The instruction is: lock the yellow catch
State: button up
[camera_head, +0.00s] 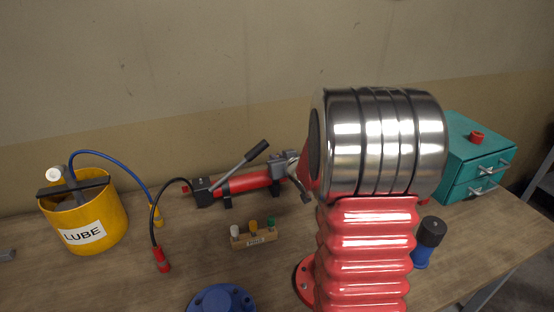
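No part that I can clearly name as the yellow catch shows. Yellow things in view are a lube bucket (108,215), a small hose fitting (158,216) and the middle peg (253,224) of a small wooden block. My arm, chrome and red, fills the right centre and hides what is behind it. Grey metal parts, apparently my gripper (290,168), show left of the arm beside the right end of a red hand pump (243,184). Its fingers are too small and too covered to tell open from shut, or whether they touch the pump.
A teal drawer cabinet (462,146) with a red knob stands at the back right. A blue and black bottle (428,240) stands right of my arm. A blue flange (220,300) is at the front edge. Blue and black hoses arch at the left. Bare bench lies front left.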

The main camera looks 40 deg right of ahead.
grip_shut()
jog(key=shift+w+f+g+y, duration=0.15)
jog(key=shift+w+g+y, duration=0.15)
jog(key=shift+g, duration=0.5)
jog(key=shift+o, duration=2)
grip_release()
jog(key=shift+s, duration=0.1)
jog(key=v, duration=1.3)
jog(key=shift+s, duration=0.3)
jog(key=shift+a, duration=0.1)
